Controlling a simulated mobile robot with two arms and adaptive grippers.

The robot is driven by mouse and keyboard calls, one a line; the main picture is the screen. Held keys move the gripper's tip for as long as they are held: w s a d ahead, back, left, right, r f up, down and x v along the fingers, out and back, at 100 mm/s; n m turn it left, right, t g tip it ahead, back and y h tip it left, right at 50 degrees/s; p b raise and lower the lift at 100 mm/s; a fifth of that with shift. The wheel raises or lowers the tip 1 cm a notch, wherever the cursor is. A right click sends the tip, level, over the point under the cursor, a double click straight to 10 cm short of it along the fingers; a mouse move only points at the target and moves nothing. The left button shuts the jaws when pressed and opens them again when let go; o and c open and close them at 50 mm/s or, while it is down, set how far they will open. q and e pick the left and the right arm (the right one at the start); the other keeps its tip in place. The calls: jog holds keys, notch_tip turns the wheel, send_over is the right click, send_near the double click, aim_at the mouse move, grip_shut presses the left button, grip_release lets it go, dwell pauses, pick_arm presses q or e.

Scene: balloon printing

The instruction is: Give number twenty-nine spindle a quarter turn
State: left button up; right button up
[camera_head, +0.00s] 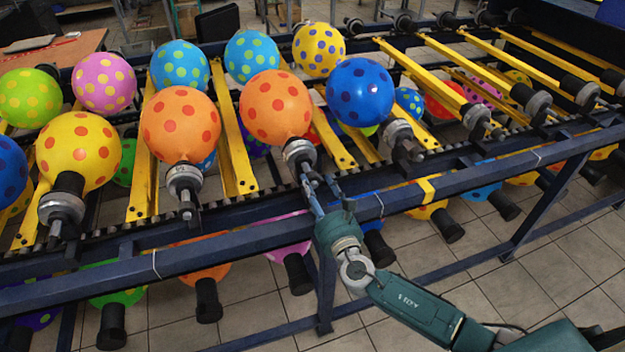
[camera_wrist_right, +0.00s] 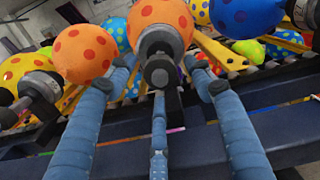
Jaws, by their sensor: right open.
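My right gripper (camera_head: 318,186) is open just below a spindle (camera_head: 300,152) that carries an orange balloon with red dots (camera_head: 276,107). In the right wrist view, this spindle (camera_wrist_right: 158,42) has a grey collar and a dark tip. The blue fingers (camera_wrist_right: 158,80) stand apart to its left, right and below. I cannot tell whether any finger touches it. No number is readable on any spindle, so I cannot confirm which is twenty-nine. My left gripper is not in view.
Neighbouring spindles hold another orange balloon (camera_head: 181,125) to the left and a blue balloon (camera_head: 360,92) to the right. The dark blue frame rail (camera_head: 450,185) runs below the spindles. More balloons hang on a lower row. Tiled floor (camera_head: 540,290) is clear at front right.

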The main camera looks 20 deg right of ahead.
jog(key=shift+w, duration=1.5)
jog(key=shift+c, duration=0.5)
jog(key=c, duration=1.1)
